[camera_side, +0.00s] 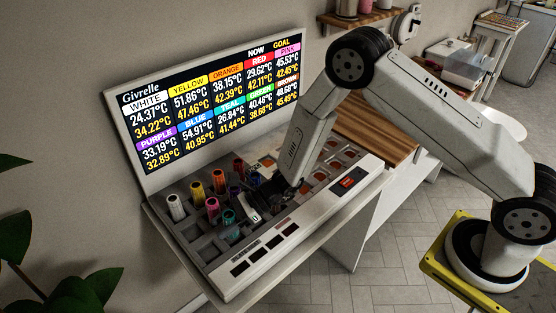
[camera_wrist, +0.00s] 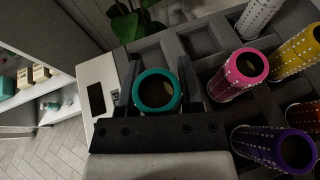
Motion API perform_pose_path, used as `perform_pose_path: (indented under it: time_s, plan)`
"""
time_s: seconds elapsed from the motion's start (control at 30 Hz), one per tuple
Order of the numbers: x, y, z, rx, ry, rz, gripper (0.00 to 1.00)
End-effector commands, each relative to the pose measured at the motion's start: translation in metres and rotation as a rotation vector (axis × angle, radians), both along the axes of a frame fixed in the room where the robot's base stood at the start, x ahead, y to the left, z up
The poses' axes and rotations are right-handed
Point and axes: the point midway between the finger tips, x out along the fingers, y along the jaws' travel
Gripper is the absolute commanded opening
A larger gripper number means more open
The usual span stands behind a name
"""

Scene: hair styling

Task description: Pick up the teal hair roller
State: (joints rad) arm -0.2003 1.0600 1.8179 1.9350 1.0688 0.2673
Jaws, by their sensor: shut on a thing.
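The teal hair roller (camera_wrist: 157,91) stands between the two fingers of my gripper (camera_wrist: 158,88) in the wrist view, with its open top ring facing the camera. My gripper is shut on it. In the side view the teal roller (camera_side: 229,217) is upright near the front of the heater tray, and my gripper (camera_side: 252,208) is low over the tray beside it. The roller's lower part is hidden in the wrist view, so I cannot tell whether it still sits in its slot.
The heater tray (camera_side: 215,258) has several empty slots. Around the teal roller stand a pink roller (camera_wrist: 238,72), a purple roller (camera_wrist: 275,150), a yellow roller (camera_wrist: 298,50) and a white roller (camera_wrist: 259,15). A temperature screen (camera_side: 215,95) rises behind the tray. A plant (camera_side: 70,295) is at the left.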

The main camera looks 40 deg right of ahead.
Motion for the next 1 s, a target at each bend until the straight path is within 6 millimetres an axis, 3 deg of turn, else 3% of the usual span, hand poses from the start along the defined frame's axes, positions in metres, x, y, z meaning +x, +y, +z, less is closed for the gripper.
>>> perform_pose_path:
  time_s: [0.07,0.57,1.0]
  plan:
    - [0.001,0.000,0.011,0.001,-0.004,0.000,0.00]
    - [-0.047,-0.020,0.071,0.001,-0.002,0.001,0.00]
    - [-0.107,-0.046,0.099,0.001,-0.001,-0.002,0.00]
